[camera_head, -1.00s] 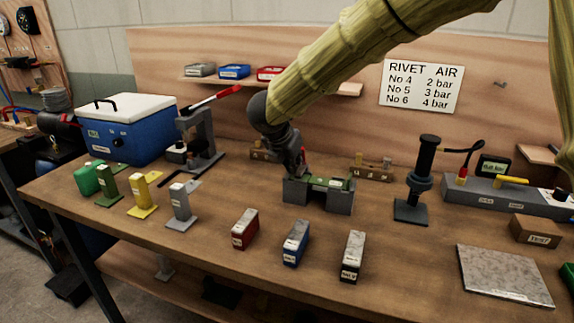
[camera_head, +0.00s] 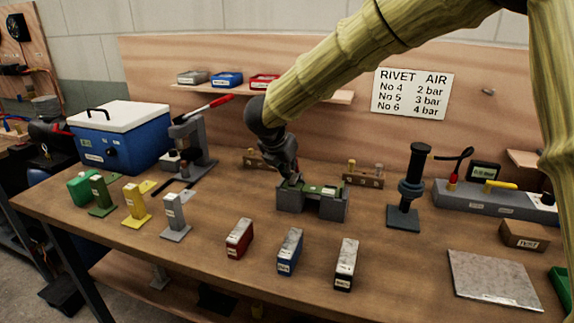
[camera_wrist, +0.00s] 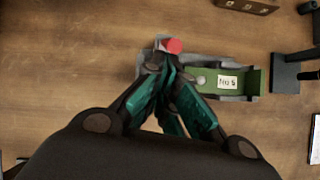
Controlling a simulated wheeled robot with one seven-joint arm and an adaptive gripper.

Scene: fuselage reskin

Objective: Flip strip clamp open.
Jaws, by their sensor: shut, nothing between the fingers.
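The grey strip clamp fixture (camera_head: 335,209) stands on the bench, with a green strip (camera_head: 325,190) lying in its top. In the wrist view the green strip (camera_wrist: 228,80) bears a "No 5" label, and the grey fixture (camera_wrist: 147,65) shows at its left end. A red knob (camera_wrist: 173,46) shows right at my fingertips. My gripper (camera_head: 292,182) is shut and empty, pointing down at the fixture's left end; it also shows in the wrist view (camera_wrist: 170,64). My fingers hide part of the clamp. I cannot tell whether they touch the knob or how the clamp's lever stands.
Red (camera_head: 239,238), blue (camera_head: 289,252) and black (camera_head: 345,264) blocks stand in front of the fixture. A grey press with a red handle (camera_head: 221,101) stands left, a dark upright tool (camera_head: 411,190) right. A small wooden rack (camera_head: 364,180) is behind.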

